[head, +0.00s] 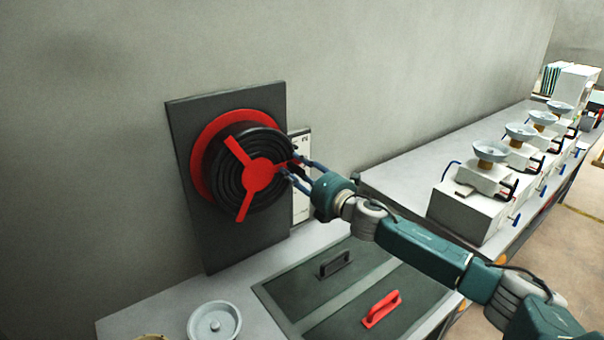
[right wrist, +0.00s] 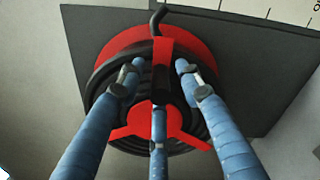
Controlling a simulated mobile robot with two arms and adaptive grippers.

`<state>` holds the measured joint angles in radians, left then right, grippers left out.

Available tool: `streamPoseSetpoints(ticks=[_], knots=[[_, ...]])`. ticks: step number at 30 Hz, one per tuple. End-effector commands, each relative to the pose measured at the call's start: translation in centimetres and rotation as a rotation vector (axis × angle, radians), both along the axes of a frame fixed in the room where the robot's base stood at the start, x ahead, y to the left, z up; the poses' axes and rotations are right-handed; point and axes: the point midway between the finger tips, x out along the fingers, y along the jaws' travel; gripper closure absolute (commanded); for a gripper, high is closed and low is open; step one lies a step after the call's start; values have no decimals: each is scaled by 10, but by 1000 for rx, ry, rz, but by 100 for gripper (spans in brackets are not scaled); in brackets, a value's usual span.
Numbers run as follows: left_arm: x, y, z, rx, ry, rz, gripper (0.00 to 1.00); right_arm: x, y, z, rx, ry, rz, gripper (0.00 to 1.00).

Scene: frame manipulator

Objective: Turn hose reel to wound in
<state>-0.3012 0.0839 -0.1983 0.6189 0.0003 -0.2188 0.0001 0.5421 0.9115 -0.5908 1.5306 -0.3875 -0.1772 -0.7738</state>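The hose reel (head: 226,172) hangs on a dark wall panel (head: 190,150). Black hose lies in coils on it, in front of a red disc (head: 197,140). A red three-armed hub (head: 258,176) faces me, with one arm up-left, one down and one to the right. My right gripper (head: 292,167) is at the right arm's outer end. In the right wrist view its blue fingers (right wrist: 160,80) are spread around that red arm (right wrist: 163,48) and a dark handle-like part in front of it. Gaps show beside the fingertips; contact is unclear. My left gripper is out of view.
Below the reel, a grey counter holds a dark panel with a black handle (head: 335,263) and a red handle (head: 381,308). A round pale dish (head: 214,322) lies at the front. A bench at right carries several white devices (head: 470,208). A white sheet (head: 301,205) is behind my gripper.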

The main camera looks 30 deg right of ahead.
Motion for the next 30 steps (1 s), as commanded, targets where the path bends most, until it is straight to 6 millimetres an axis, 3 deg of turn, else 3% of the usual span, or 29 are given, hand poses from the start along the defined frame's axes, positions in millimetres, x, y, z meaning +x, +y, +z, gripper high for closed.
streamPoseSetpoints(ticks=[5, 21, 30], knots=[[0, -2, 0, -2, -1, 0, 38, -17, -3, -3, -2, 4, -1, 64], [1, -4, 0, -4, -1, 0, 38, -96, -13, -2, -1, 3, 0, 64], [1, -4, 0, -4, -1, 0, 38, -116, -16, -1, -1, 2, 1, 64]])
